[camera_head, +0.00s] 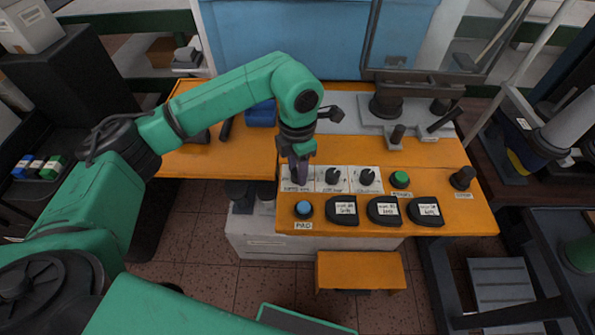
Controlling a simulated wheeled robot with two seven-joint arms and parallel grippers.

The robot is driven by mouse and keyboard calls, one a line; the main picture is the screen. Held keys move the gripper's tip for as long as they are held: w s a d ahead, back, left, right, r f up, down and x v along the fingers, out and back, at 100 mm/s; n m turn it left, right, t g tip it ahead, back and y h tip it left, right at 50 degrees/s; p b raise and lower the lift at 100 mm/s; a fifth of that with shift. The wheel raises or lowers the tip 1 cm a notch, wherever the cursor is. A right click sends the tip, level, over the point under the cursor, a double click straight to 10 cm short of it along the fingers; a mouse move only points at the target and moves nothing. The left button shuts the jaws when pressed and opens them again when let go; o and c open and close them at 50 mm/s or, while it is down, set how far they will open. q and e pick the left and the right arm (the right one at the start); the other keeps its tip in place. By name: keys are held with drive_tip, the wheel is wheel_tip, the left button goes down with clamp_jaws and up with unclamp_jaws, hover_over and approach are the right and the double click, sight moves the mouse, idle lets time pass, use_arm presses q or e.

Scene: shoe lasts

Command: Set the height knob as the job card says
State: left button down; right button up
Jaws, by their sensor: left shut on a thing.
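My left gripper (299,176) points down at the leftmost of three dial plates on the orange bench. It is shut on the leftmost knob, which its fingers mostly hide. The middle knob (333,176) and the right knob (367,177) are black, each on a white plate, and stand free. The print on the plates is too small to read, so I cannot tell which knob is marked for height. No job card can be made out for certain. My right gripper is not in view.
A green button (400,179) and a black knob (463,178) stand to the right. A blue button (304,208) and three black holders with white labels (386,208) line the front edge. Behind stands a machine with a dark post (386,105).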

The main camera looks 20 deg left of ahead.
use_arm(q)
drive_tip(key=shift+w+r, duration=0.15)
drive_tip(key=shift+r, duration=0.05)
drive_tip(key=c, duration=0.9)
unclamp_jaws()
drive_tip(key=o, duration=0.4)
drive_tip(key=shift+o, duration=0.2)
drive_tip(key=shift+f, duration=0.1)
wheel_tip(320, 180, up, 15)
drive_tip(key=shift+f+b, duration=0.15)
drive_tip(key=shift+b, duration=0.2)
drive_tip(key=shift+s+f, duration=0.1)
drive_tip(key=shift+s, duration=0.1)
